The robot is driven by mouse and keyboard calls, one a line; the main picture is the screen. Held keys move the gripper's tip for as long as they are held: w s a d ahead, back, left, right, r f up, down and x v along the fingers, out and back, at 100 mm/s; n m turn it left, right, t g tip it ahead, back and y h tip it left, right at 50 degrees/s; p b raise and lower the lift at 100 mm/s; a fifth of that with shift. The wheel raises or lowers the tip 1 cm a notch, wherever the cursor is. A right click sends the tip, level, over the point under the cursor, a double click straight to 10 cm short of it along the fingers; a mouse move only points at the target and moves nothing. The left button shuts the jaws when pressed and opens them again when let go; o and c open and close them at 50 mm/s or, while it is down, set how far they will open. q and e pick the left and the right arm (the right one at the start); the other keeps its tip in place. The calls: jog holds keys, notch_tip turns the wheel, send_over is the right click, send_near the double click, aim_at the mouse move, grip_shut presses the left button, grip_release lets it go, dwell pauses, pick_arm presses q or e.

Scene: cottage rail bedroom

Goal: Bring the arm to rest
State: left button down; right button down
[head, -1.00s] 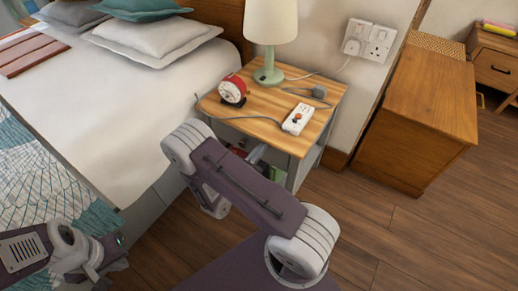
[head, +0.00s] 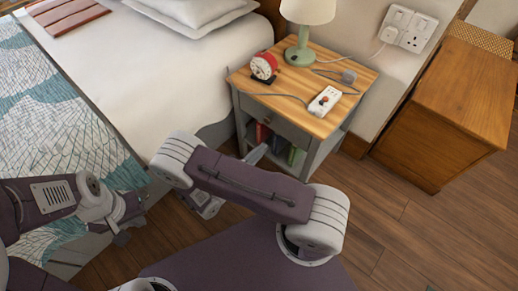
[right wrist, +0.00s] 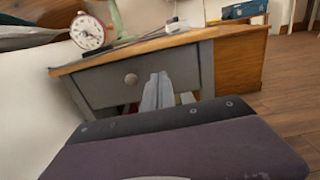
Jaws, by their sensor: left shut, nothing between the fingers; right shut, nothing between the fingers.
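My right arm folds across the middle of the head view, in front of the wooden-topped bedside table (head: 292,93). My right gripper (head: 257,153) is mostly hidden behind my own arm link in the head view. In the right wrist view its pale grey fingers (right wrist: 157,92) are together and empty, in front of the table's grey drawer (right wrist: 125,80); whether they touch it I cannot tell. My left gripper (head: 122,236) is at the lower left of the head view, beside the bed (head: 185,70). It looks shut and holds nothing.
On the bedside table are a red clock (head: 264,66), a green lamp (head: 300,50) and a white power strip (head: 325,101) with a cable. A wooden cabinet (head: 450,105) stands to the right. Bare wooden floor (head: 410,235) lies at the lower right.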

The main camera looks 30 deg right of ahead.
jog(key=shift+s+a+f, duration=0.1)
jog(key=shift+s+a, duration=0.05)
jog(key=shift+a, duration=0.25)
